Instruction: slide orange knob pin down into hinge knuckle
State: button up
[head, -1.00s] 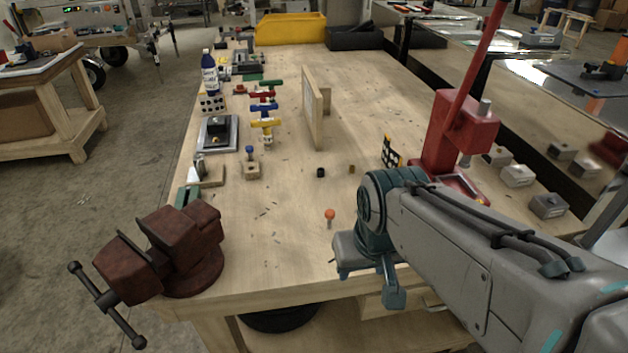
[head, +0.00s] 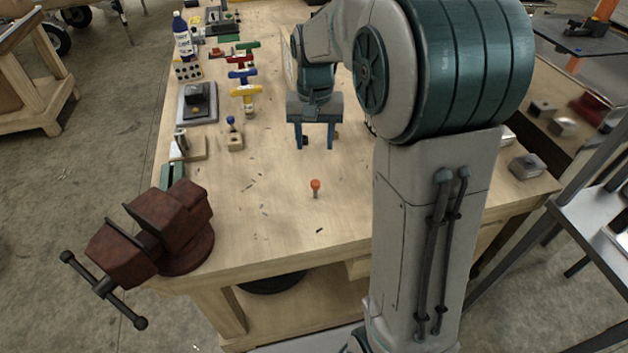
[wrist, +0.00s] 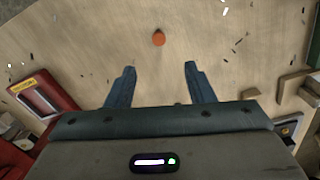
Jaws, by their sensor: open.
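The orange knob pin (head: 315,187) stands upright on the bare front part of the workbench, its orange head on top. In the wrist view its orange head (wrist: 158,39) shows ahead of the fingertips, roughly centred between them. My gripper (head: 315,147) is open and empty, fingers pointing down, beyond the pin and above the bench; it touches nothing that I can see. I cannot clearly identify the hinge knuckle; a small wooden block with an upright metal piece (head: 183,143) stands at the left edge and may be it.
A rust-red vise (head: 165,235) sits on the bench's front left corner. A blue-knobbed piece on a block (head: 233,136), coloured T-handles (head: 243,91) and a grey plate fixture (head: 198,103) line the left side. The bench around the pin is clear.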

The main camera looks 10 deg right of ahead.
send_over(315, 182)
notch_tip(315, 182, down, 8)
jog(key=shift+s+f+p, duration=0.15)
jog(key=shift+f+p, duration=0.05)
jog(key=shift+p, duration=0.1)
jog(key=shift+d+f+p, duration=0.1)
jog(key=shift+f+p, duration=0.5)
jog(key=shift+f, duration=2)
grip_shut()
